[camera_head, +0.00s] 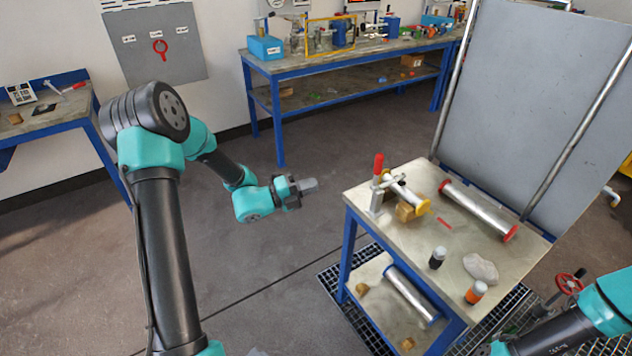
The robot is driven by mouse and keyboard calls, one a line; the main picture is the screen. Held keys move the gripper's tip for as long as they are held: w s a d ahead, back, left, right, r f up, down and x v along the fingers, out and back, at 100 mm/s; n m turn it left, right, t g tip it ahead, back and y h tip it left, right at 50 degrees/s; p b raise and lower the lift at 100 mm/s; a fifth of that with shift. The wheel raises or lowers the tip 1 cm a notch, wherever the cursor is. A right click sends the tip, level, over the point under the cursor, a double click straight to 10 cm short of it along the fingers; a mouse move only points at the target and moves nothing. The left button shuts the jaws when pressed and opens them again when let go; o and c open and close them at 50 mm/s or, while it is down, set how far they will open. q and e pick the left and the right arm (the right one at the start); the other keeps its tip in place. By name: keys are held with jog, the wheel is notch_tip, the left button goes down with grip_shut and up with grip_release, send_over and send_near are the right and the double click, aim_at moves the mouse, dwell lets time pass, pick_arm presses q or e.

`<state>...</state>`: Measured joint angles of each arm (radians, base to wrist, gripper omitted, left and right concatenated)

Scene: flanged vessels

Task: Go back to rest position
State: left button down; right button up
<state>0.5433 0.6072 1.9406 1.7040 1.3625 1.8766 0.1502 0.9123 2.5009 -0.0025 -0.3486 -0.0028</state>
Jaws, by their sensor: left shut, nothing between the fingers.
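My left gripper (303,187) is shut and empty. It is held in the air over the floor, to the left of the work table (385,232) and clear of it. My right arm shows only in part at the lower right corner, and its gripper cannot be made out. On the table a silver vessel with yellow flanges (405,193) sits at a clamp with a red handle (378,165). A longer silver vessel with red flanges (478,208) lies to its right.
Two small dark and orange containers (437,258) (476,292) and a grey lump (481,268) stand on the table. A vessel with blue flanges (411,294) lies on the lower shelf. A grey panel (545,95) rises behind. A red valve wheel (570,283) is near my right arm.

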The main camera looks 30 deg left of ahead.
pick_arm(q)
jog(key=s+d+f+n+g+y, duration=0.3)
jog(key=s+f+n+g, duration=0.1)
jog(key=s+f+n, duration=0.3)
jog(key=s+d+f+n+g+y, duration=0.3)
jog(key=s+f+n, duration=0.3)
jog(key=f+n, duration=0.6)
jog(key=s+d+f+n+g+y, duration=0.4)
jog(key=s+f+n+g, duration=0.2)
jog(key=f+n, duration=0.4)
jog(key=shift+s+f, duration=0.2)
jog(key=shift+s, duration=0.65)
